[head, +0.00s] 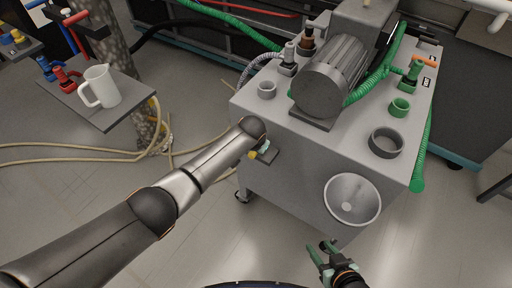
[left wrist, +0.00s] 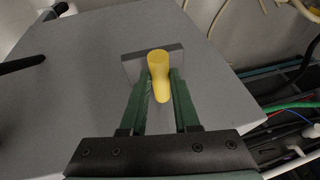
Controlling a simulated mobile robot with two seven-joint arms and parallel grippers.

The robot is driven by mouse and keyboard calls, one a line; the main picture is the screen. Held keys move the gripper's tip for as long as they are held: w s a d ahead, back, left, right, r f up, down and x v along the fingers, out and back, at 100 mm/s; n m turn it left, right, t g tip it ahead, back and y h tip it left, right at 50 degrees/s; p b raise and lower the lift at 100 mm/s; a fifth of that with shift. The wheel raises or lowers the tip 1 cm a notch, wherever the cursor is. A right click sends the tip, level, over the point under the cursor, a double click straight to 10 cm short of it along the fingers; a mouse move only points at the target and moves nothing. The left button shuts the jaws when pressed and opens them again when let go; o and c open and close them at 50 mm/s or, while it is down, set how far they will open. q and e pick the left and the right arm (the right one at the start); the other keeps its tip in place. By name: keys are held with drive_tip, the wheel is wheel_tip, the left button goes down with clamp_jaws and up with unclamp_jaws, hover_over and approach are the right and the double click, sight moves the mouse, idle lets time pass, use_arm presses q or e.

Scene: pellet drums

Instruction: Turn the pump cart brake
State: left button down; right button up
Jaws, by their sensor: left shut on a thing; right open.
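The pump cart (head: 300,175) is a grey box with a motor on top, right of centre in the head view. Its brake, a yellow handle (left wrist: 158,66) on a small grey plate, sits on the cart's face; a bit of yellow also shows in the head view (head: 252,155). My left gripper (left wrist: 161,80) has its green fingers on both sides of the yellow handle, shut on it. In the head view my left arm mostly hides that gripper. My right gripper (head: 320,248) is open and empty, below the cart's front, near the picture's bottom edge.
A metal bowl (head: 353,199) sticks out from the cart's front above my right gripper. A green hose (head: 420,150) hangs at the cart's right. A white jug (head: 101,87) stands on a grey shelf (head: 122,115) at left. Beige hoses (head: 75,162) lie on the floor.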

use_arm(q)
drive_tip(key=shift+d, duration=0.1)
drive_tip(key=c, duration=0.9)
unclamp_jaws()
drive_tip(key=shift+r, duration=0.1)
drive_tip(key=shift+s+r, duration=0.1)
drive_tip(key=shift+r, duration=0.1)
drive_tip(key=shift+p+v, duration=1.75)
drive_tip(key=shift+v, duration=4.25)
drive_tip(key=shift+f, duration=0.1)
